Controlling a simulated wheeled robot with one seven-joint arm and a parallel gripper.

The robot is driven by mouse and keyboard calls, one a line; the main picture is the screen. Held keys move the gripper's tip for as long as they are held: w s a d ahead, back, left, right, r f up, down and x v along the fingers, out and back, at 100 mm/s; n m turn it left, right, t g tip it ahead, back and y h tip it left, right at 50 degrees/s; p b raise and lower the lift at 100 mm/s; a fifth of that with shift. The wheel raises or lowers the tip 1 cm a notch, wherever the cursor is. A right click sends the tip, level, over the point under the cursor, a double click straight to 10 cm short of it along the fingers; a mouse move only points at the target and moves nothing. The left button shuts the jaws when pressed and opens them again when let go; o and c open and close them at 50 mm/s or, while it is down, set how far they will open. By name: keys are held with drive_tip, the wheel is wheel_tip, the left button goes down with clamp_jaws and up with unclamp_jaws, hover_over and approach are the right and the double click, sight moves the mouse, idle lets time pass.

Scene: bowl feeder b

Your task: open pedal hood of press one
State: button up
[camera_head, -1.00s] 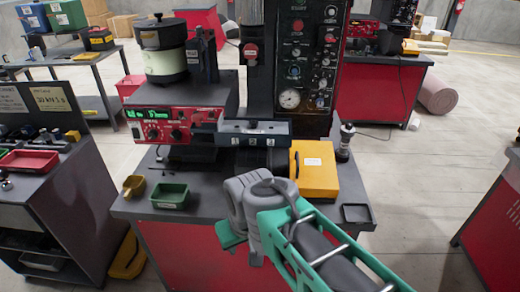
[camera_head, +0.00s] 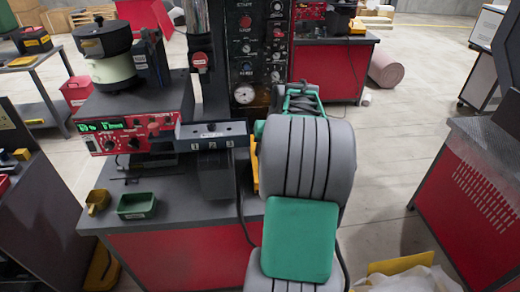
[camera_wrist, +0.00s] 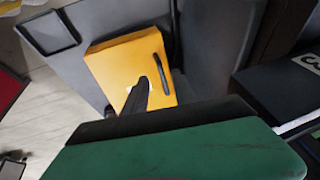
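A yellow box-shaped cover (camera_wrist: 112,62) stands on the bench in the wrist view, with a dark bar-like part on its right side and a white mark near its middle. I cannot tell for sure that it is the pedal hood. In the head view only a yellow sliver of it (camera_head: 256,178) shows, as my arm hides the rest. My gripper (camera_wrist: 138,98) is partly in the wrist view, with a dark finger-like part in front of the cover's lower edge. Its opening and any contact cannot be made out. It is hidden in the head view.
The press panel with its gauge (camera_head: 245,94) rises behind the bench. A grey bar with numbered buttons (camera_head: 212,136) is left of my arm. A green tray (camera_head: 137,206) is at the bench's left. A black tray (camera_wrist: 48,33) lies beside the cover. Red cabinets (camera_head: 468,205) stand right.

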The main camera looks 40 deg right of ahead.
drive_tip(key=shift+t, duration=0.4)
drive_tip(key=w+f, duration=0.1)
drive_tip(key=w+d+f+p, duration=0.1)
drive_tip(key=w+f, duration=0.1)
drive_tip(key=w+d+f, duration=0.1)
drive_tip(key=w+f, duration=0.1)
drive_tip(key=shift+d+f, duration=0.1)
drive_tip(key=shift+f, duration=0.05)
clamp_jaws()
drive_tip(key=shift+d, duration=0.1)
idle(1.0)
